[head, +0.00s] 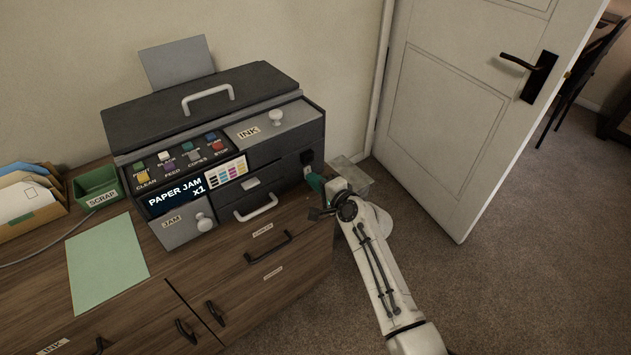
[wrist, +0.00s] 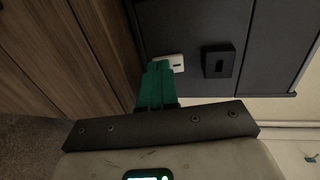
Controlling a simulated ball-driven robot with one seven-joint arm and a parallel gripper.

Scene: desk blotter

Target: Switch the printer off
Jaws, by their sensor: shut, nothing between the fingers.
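The dark printer (head: 215,105) stands on the wooden cabinet, its lit display (head: 174,194) reading "PAPER JAM x1". My gripper (head: 315,182) is at the printer's right side, near the front corner, with its teal fingers shut and empty. In the wrist view the fingertips (wrist: 160,67) overlap a small white switch-like plate (wrist: 172,61) on the dark side panel; I cannot tell whether they touch it. The fingers hide part of the plate. A black socket-like block (wrist: 217,62) sits right of it and also shows in the head view (head: 307,157).
A jam drawer (head: 185,226) and buttons are on the printer's front. A green sheet (head: 106,253), a scrap tray (head: 97,188) and a folder holder (head: 22,222) lie left. A pale box (head: 350,175) stands behind my wrist. The door (head: 470,100) and open carpet are right.

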